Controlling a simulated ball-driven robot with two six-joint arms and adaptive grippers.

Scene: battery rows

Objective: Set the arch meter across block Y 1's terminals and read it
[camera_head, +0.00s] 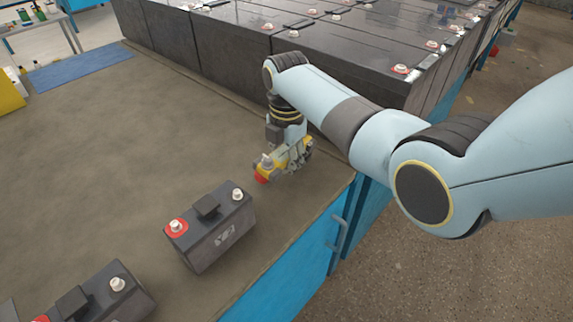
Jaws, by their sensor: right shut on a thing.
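My right gripper (286,160) hangs above the table near its right edge, shut on a yellow thing with a red end, which looks like the arch meter (268,171). The fingers hide part of it, and its reading face cannot be made out. A dark battery block (208,232) stands nearer, below and left of the gripper; the meter is apart from it. It has a red-ringed terminal (176,226) at left, a plain terminal (238,194) at right and a black raised part between. Its pale front mark may be Y 1, but is too small to read surely. My left gripper is out of view.
Another block (98,292) is partly cut off at the bottom left. Long rows of dark blocks (240,48) stand at the back. The brown tabletop (90,160) is clear at left. A blue mat (80,66) lies at the far left. The blue table side (288,275) drops at right.

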